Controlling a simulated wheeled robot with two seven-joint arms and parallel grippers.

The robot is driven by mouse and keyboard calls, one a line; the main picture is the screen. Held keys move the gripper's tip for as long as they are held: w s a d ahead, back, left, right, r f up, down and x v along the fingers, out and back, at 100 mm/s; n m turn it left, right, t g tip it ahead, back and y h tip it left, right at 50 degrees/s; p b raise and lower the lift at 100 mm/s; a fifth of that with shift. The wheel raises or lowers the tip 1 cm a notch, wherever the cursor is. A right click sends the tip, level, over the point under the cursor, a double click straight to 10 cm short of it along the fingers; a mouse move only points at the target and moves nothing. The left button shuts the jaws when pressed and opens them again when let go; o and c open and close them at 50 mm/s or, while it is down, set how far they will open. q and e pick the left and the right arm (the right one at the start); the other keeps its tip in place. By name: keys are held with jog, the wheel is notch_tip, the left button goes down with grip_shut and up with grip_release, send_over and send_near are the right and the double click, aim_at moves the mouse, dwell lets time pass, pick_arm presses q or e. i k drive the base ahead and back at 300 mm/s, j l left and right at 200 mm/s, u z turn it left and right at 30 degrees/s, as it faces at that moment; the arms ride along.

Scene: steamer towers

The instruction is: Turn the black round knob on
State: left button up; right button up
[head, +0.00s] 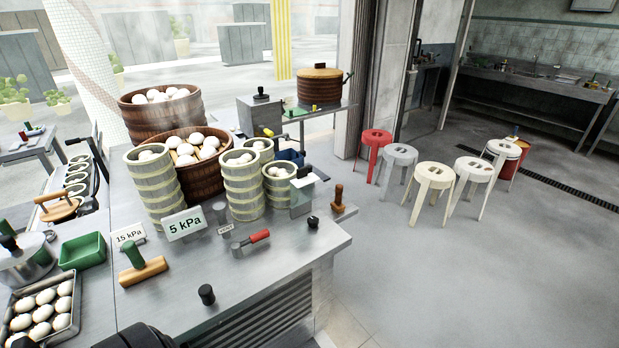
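A black round knob (313,222) sits near the right front corner of the steel counter (290,270). A second black knob-like cylinder (206,295) stands upright near the counter's front edge. I cannot tell which of the two the task names, and neither shows a readable setting mark. A black rounded shape at the bottom edge of the picture, left of centre, is cut off; it may be part of my arm. No gripper fingers show, and nothing touches either knob.
Green bamboo steamer towers (157,190) and brown wooden tubs (190,180) of buns crowd the counter's back. Stools (432,180) stand right, on open floor.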

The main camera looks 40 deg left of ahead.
aim_at(312, 222)
jog(key=l+u, duration=0.2)
jog(key=u, duration=0.3)
jog(key=l+u, duration=0.25)
jog(key=u, duration=0.25)
jog(key=l+u, duration=0.25)
jog(key=u, duration=0.2)
jog(key=l+u, duration=0.2)
jog(key=u, duration=0.3)
jog(key=k+l+u, duration=0.15)
jog(key=u, duration=0.35)
jog(key=k+l, duration=0.1)
jog(key=l, duration=0.1)
